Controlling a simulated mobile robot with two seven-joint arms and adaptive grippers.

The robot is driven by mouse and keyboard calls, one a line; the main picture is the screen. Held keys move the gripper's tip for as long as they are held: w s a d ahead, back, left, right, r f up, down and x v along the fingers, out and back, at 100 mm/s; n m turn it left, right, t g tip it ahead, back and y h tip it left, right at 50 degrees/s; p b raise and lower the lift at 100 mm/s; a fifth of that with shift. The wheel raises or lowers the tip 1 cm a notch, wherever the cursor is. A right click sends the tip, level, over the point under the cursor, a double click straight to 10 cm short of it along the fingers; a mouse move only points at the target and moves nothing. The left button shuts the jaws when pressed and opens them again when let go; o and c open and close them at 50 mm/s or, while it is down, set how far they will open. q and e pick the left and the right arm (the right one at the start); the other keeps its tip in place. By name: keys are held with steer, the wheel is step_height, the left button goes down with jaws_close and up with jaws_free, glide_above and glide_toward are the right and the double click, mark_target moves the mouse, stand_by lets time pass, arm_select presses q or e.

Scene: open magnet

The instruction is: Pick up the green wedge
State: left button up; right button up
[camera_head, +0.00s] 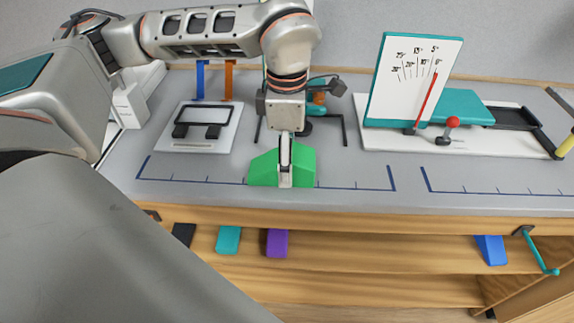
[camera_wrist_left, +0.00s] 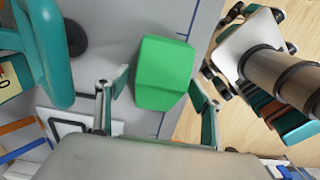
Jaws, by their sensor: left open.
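The green wedge (camera_head: 302,165) lies on the grey bench top near its front edge, over a marked blue scale line. My left gripper (camera_head: 285,176) reaches down over the wedge from above and hides its middle in the head view. In the left wrist view the wedge (camera_wrist_left: 163,73) sits between and beyond the two open fingers (camera_wrist_left: 158,98), with a finger on either side. Whether a finger touches it cannot be told. My right gripper does not show.
A white board with a dial and red needle (camera_head: 415,80) stands at the back right beside a teal block (camera_head: 462,106). A white plate with a black frame (camera_head: 201,128) lies left. Teal (camera_head: 228,240), purple (camera_head: 277,243) and blue (camera_head: 491,250) blocks lie on the shelf below.

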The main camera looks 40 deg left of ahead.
arm_select(q)
steer(key=c, duration=1.3)
steer(key=shift+o, duration=0.2)
steer(key=shift+r, duration=0.15)
